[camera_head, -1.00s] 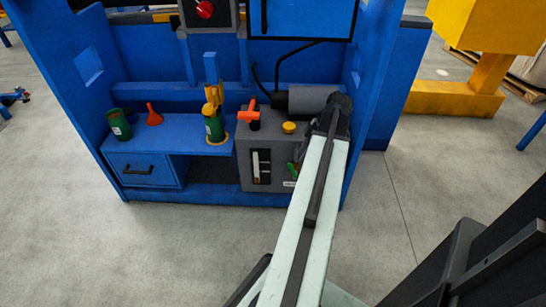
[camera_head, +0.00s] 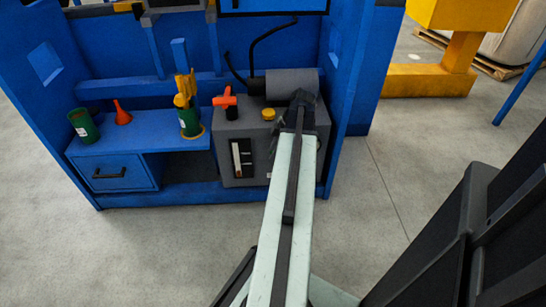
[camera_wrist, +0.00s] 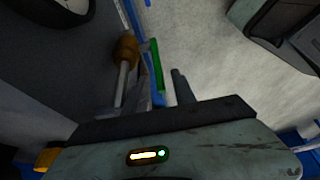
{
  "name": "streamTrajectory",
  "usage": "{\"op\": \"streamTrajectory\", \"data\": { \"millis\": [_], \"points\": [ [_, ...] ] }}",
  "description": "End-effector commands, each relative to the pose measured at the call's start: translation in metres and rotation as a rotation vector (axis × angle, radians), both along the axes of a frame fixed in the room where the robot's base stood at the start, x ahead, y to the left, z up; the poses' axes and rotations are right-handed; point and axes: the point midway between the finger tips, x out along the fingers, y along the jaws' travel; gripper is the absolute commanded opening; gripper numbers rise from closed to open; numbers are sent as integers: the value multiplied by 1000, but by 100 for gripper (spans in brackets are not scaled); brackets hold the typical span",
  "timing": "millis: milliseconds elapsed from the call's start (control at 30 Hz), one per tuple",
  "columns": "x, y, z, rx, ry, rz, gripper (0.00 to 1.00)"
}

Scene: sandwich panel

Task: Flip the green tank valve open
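The green valve handle (camera_wrist: 158,72) shows as a thin upright green strip in the wrist view, beside the dark side of the tank unit. My gripper (camera_wrist: 164,82) is open, one finger left of the green handle and a dark finger right of it. The handle appears to lie between them; I cannot tell whether either touches it. In the head view, the grey tank unit (camera_head: 233,160) stands in the blue bench. My arm's dark end is over its right part and hides the green handle and my fingertips.
A brown knob on a metal rod (camera_wrist: 125,52) is just left of my gripper. A red-orange valve handle (camera_head: 226,100) and yellow cap (camera_head: 268,114) top the unit. A green can (camera_head: 84,125) and red funnel (camera_head: 122,114) stand left. The blue side wall (camera_head: 350,90) is close right.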

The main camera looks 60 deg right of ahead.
Motion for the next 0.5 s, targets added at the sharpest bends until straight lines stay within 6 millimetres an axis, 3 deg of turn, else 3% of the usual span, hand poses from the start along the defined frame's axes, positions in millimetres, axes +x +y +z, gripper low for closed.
{"op": "streamTrajectory", "data": {
  "millis": [133, 233, 267, 500],
  "points": [
    [0, 0, 2, 0, 0, 0, 32],
    [0, 0, 2, 0, 0, 0, 4],
    [0, 0, 2, 0, 0, 0, 0],
    [1, 0, 2, -1, -1, 1, 0]
  ]
}}
